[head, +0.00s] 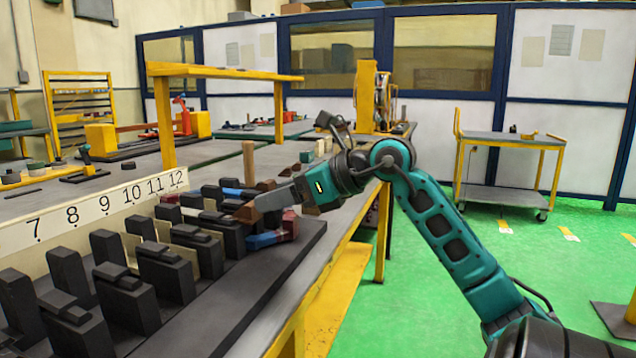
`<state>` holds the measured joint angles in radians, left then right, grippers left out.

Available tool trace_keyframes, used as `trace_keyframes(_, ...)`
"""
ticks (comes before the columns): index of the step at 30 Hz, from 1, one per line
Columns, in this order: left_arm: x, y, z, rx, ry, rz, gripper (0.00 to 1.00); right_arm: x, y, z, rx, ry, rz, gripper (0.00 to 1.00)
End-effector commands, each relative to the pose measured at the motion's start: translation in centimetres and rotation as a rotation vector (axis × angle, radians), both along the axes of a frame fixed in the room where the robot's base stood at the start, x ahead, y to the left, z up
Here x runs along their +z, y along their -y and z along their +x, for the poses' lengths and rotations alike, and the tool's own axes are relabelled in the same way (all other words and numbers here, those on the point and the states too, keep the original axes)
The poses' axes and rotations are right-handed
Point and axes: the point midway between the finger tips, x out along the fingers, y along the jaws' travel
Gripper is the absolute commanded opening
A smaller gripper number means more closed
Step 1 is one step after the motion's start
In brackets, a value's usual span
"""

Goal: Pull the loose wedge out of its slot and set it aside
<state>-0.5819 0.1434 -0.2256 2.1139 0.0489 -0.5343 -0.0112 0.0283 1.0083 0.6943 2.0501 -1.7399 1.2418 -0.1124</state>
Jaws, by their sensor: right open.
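Pale liners show between some blocks. Red and blue windings (268,238) lie around the far-end blocks. I cannot pick out the loose wedge for certain; it may be hidden among the blocks or behind my gripper. My right gripper (257,199) reaches in from the right over the far end of the row, with brownish tips. It is open, with nothing clearly held, just above or beside the windings; contact cannot be told. My left gripper is not in view.
A wooden peg (249,162) stands upright behind the row. A yellow frame (166,120) rises over the bench. The dark base plate has a bare front strip (270,282). A trolley (508,160) stands on the open green floor at right.

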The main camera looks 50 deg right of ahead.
Motion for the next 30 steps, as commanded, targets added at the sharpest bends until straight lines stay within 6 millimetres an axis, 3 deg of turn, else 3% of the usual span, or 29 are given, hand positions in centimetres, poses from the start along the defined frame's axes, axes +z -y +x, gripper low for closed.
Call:
trace_keyframes(6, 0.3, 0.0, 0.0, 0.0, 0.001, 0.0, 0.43, 1.6, 1.1, -3.5, -0.001, 0.002, 0.0, 0.65)
trace_keyframes(13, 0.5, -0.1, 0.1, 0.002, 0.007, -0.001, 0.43, 2.7, 1.9, -6.1, -0.001, 0.001, 0.0, 0.65)
trace_keyframes(30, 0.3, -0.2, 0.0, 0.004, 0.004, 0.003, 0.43, 3.0, 2.1, -6.9, 0.0, -0.001, 0.0, 0.65)
